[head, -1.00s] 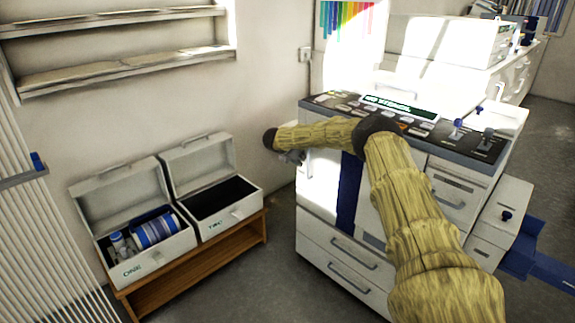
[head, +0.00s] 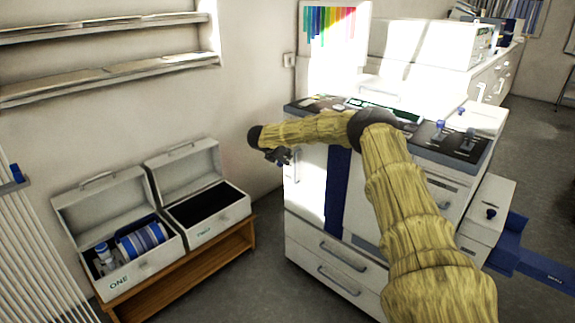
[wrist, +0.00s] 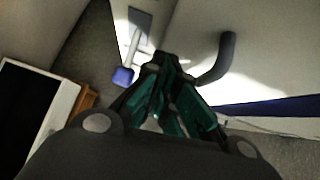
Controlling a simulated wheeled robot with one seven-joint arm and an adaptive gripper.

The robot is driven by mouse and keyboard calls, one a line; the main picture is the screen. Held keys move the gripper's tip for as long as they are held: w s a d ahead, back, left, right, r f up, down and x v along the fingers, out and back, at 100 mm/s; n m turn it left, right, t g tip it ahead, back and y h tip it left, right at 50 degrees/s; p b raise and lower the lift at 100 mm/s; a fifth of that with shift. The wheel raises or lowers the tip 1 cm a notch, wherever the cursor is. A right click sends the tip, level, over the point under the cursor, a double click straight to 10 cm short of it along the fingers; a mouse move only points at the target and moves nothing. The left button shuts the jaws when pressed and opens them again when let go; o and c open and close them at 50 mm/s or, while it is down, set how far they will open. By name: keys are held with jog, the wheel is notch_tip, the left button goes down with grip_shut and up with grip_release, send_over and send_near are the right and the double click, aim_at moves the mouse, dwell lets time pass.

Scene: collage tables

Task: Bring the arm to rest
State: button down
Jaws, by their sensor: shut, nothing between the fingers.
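My arm, in a yellow-brown ribbed cover, reaches across the front of the white machine in the head view. My gripper (head: 279,156) hangs at its end, left of the machine's front face and right of the boxes. In the wrist view my gripper (wrist: 172,98) shows dark green fingers that come together, with nothing held between them. A dark curved handle (wrist: 222,58) on a white surface is just beyond the fingers in the wrist view.
The white machine (head: 310,235) with drawers stands close to the arm. Box ONE (head: 150,262), holding a blue-striped roll and bottles, and empty-looking box TWO (head: 215,226) sit open on a wooden bench (head: 215,265). Shelves (head: 110,75) are on the wall. Floor between bench and machine is clear.

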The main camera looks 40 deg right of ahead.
jog(key=a+f+v, duration=0.1)
jog(key=v, duration=0.7)
jog(key=shift+w+a, duration=0.25)
jog(key=shift+a, duration=0.05)
